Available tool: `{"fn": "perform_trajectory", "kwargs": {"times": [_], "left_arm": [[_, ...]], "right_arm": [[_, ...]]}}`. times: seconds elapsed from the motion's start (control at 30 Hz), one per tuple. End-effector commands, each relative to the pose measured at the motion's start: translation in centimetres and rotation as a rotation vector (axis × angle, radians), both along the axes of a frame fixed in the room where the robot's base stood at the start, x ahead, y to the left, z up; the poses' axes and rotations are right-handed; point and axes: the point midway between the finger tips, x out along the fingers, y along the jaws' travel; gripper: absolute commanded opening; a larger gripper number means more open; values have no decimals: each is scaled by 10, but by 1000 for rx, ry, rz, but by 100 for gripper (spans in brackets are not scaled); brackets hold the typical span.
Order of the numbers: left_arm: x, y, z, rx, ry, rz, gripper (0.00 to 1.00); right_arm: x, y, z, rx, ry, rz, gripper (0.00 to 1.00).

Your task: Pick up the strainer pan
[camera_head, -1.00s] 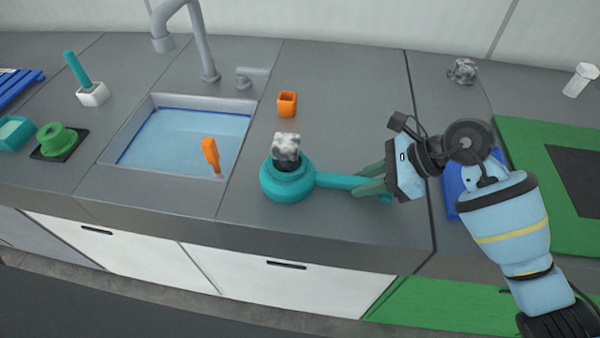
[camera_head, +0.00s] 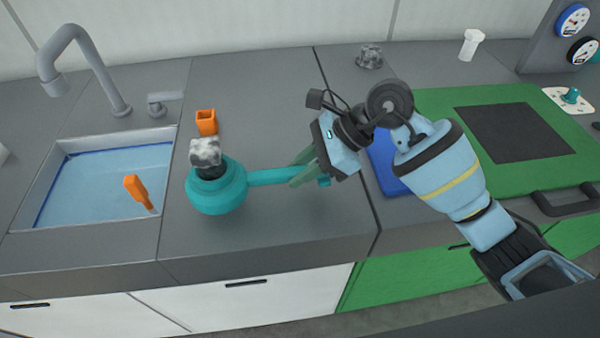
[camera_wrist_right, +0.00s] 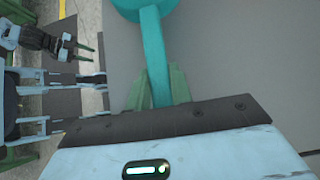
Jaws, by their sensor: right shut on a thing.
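The teal strainer pan (camera_head: 217,195) is at the counter just right of the sink, its handle pointing right. I cannot tell whether its base touches the counter. A dark piece with a mottled grey block (camera_head: 205,153) on top stands in its bowl. My right gripper (camera_head: 303,170) is shut on the handle near its far end. In the right wrist view the handle (camera_wrist_right: 152,55) runs between my right gripper's green fingers (camera_wrist_right: 158,88), with the bowl partly cut off at the top. My left gripper (camera_wrist_right: 84,50) shows there at the left, empty, its fingers apart.
The sink (camera_head: 100,180) holds blue water and an orange-handled tool (camera_head: 136,189). An orange cup (camera_head: 206,122) stands behind the pan. A blue board (camera_head: 385,165) and a green board (camera_head: 430,105) lie to the right. Counter in front of the handle is clear.

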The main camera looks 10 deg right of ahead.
Motion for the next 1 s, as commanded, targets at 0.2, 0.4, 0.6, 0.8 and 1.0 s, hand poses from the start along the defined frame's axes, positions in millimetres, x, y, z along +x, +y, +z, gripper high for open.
{"fn": "perform_trajectory", "kwargs": {"times": [0.2, 0.4, 0.6, 0.8, 1.0], "left_arm": [[-1, 0, -2, 0, 3, -1, 36], [-5, 0, -5, -1, 11, 0, 36], [-9, 0, -8, 0, 21, -1, 36], [-10, -1, -10, -1, 25, 0, 36], [-11, -1, -11, -1, 25, -1, 36]], "right_arm": [[-27, 3, 0, 0, 1, 4, 0], [-67, 8, 3, -1, 1, 5, 0], [-109, 14, 8, 0, 1, 5, 0], [-139, 17, 11, 0, 1, 3, 0], [-152, 19, 12, 1, 2, 2, 0]]}}
